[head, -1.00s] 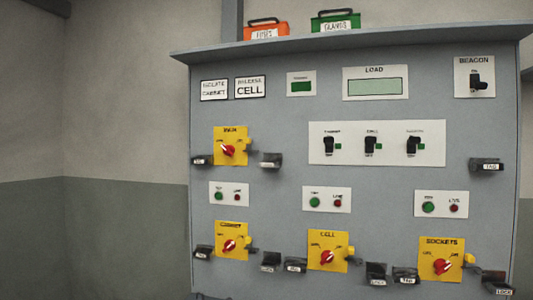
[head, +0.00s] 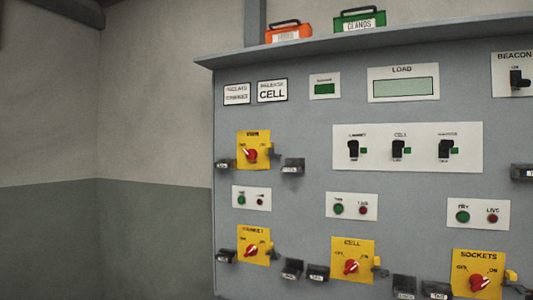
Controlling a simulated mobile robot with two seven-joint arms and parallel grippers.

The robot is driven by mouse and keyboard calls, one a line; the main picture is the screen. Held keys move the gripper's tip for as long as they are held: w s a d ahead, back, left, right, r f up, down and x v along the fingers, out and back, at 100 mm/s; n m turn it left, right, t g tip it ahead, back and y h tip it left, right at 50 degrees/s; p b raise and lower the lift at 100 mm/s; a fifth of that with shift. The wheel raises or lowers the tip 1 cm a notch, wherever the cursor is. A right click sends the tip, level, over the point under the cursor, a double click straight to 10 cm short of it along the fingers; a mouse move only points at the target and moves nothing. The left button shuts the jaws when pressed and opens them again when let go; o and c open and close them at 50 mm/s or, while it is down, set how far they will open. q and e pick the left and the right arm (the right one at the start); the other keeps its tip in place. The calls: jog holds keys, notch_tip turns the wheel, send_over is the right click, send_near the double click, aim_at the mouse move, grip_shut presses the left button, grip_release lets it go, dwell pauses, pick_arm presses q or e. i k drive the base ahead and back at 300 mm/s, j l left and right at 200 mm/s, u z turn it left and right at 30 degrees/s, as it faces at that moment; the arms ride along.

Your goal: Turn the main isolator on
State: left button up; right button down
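The main isolator (head: 254,150) is a yellow plate with a red rotary handle (head: 250,154), at the upper left of the grey panel. The lettering above the handle is small and blurred. The handle sits tilted, and I cannot tell surely which mark it points to. Neither of my grippers shows in the head view.
Similar yellow isolators sit lower: cabinet (head: 253,246), cell (head: 352,261) and sockets (head: 478,275). Three black switches are on a white plate (head: 408,171). A beacon switch (head: 519,78) is at upper right. Orange (head: 289,32) and green (head: 359,20) boxes stand on top.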

aim_at(251, 154)
jog(key=i+l+u, duration=0.1)
jog(key=i+l, duration=0.15)
jog(key=i, duration=0.2)
jog(key=i+l, duration=0.25)
jog(key=i, duration=0.2)
jog(key=i+l+u, duration=0.15)
jog(key=i, duration=0.3)
jog(key=l, duration=0.1)
